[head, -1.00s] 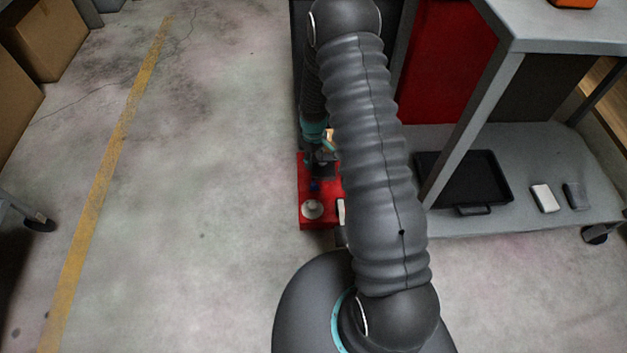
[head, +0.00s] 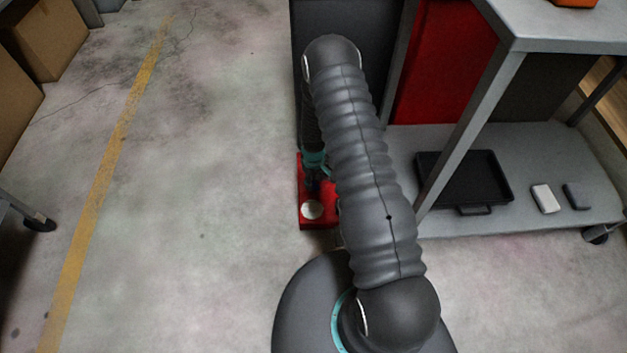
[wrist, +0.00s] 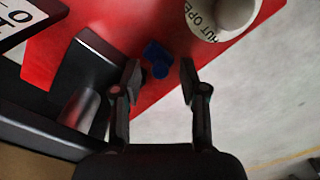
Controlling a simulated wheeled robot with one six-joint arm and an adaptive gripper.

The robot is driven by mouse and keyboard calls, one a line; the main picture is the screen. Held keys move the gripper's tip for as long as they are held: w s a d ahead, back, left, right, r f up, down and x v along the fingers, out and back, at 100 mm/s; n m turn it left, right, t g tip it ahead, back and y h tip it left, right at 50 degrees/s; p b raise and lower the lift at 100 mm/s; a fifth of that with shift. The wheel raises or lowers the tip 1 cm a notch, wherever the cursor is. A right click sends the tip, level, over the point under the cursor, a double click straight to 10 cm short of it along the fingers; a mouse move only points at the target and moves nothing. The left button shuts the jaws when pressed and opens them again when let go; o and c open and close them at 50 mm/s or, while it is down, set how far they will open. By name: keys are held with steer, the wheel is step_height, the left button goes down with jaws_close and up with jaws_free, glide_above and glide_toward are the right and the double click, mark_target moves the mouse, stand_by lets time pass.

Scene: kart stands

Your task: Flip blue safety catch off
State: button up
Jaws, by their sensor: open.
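The blue safety catch (wrist: 158,60) is a small rounded piece on the red panel (wrist: 60,50), beside a dark block. My gripper (wrist: 160,78) is open in the wrist view, its two fingers apart. The catch shows between and just beyond the fingertips, nearer the left one. I cannot tell whether either finger touches it. In the head view my arm and wrist cover most of the red panel (head: 304,217), and the catch is too hidden to make out there.
A white round knob (wrist: 230,14) with a ring lettered "OPEN" stands on the panel, right of the catch; it also shows in the head view (head: 312,210). A grey cart shelf (head: 530,215) with a black tray (head: 487,180) stands to the right.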

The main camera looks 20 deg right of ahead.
mark_target(302, 189)
jaws_close()
steer(key=shift+w+a+b, duration=0.25)
steer(key=shift+a+b, duration=0.15)
steer(key=shift+a, duration=0.7)
steer(key=shift+w+a+b, duration=0.2)
steer(key=shift+a+b, duration=0.2)
steer(key=shift+a, duration=0.65)
jaws_free()
steer(key=shift+a, duration=0.2)
steer(key=shift+d, duration=0.1)
steer(key=shift+d+r, duration=0.1)
steer(key=shift+r, duration=0.25)
step_height(302, 189, up, 11)
steer(key=shift+r, duration=0.2)
